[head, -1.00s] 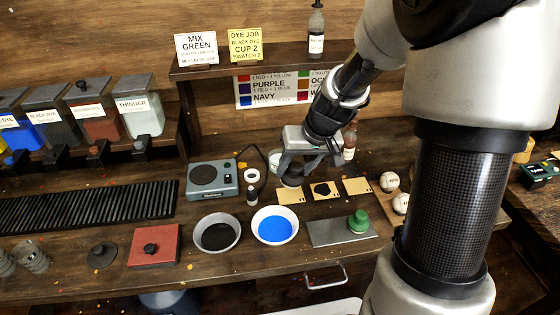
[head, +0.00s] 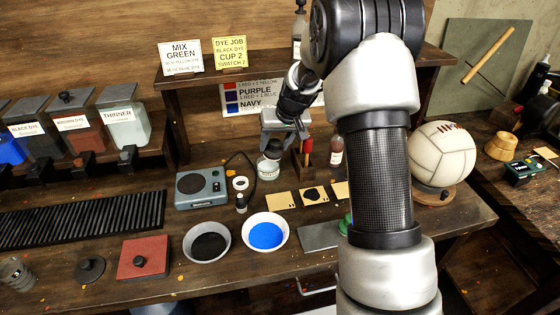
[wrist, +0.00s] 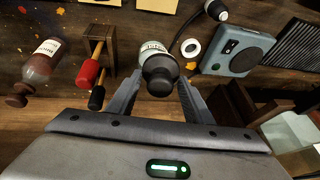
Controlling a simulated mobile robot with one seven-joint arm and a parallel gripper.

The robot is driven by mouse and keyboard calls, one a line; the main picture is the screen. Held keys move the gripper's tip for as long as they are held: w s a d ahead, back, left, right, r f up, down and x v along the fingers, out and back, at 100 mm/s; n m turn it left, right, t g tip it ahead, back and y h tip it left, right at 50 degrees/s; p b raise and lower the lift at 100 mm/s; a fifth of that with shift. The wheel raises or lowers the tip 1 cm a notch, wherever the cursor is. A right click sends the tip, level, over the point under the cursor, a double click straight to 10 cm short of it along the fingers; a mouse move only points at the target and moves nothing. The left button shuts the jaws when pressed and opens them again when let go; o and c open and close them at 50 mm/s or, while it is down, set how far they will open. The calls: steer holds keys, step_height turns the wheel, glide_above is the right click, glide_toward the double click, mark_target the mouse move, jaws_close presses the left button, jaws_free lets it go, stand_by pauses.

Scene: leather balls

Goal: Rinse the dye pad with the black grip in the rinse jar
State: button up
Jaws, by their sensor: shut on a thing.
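My gripper (head: 272,146) is over the rinse jar (head: 268,170), a small glass jar with a pale label behind the swatches. In the wrist view its fingers (wrist: 160,86) are closed around the dye pad's round black grip (wrist: 161,72). The rinse jar (wrist: 152,46) shows just beyond the grip, partly covered by it. The pad's underside is hidden, so I cannot tell how deep it sits in the jar or whether it touches liquid.
A grey scale-like device (head: 201,187) stands left of the jar. A rack with red and black handled tools (head: 307,150) and a brown bottle (head: 336,150) stand close on the right. Black (head: 207,242) and blue dye bowls (head: 266,234) and swatches (head: 314,195) lie in front.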

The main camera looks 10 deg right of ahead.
steer(key=w+f, duration=0.2)
steer(key=w, duration=0.5)
steer(key=shift+h, duration=0.3)
steer(key=f+b, duration=0.1)
steer(key=f, duration=0.2)
steer(key=f+b, duration=0.4)
steer(key=f, duration=0.1)
steer(key=shift+a+f, duration=0.25)
steer(key=shift+f, duration=0.05)
steer(key=shift+s+a+f+b, duration=0.1)
steer(key=shift+s+f+b, duration=0.25)
steer(key=shift+f+b, duration=0.25)
steer(key=shift+w+r+p, duration=0.15)
steer(key=shift+r+p, duration=0.5)
steer(key=shift+r, duration=0.8)
steer(key=shift+w+r+p, duration=0.15)
steer(key=shift+r+p, duration=0.5)
steer(key=shift+r, duration=0.75)
steer(key=shift+r, duration=0.1)
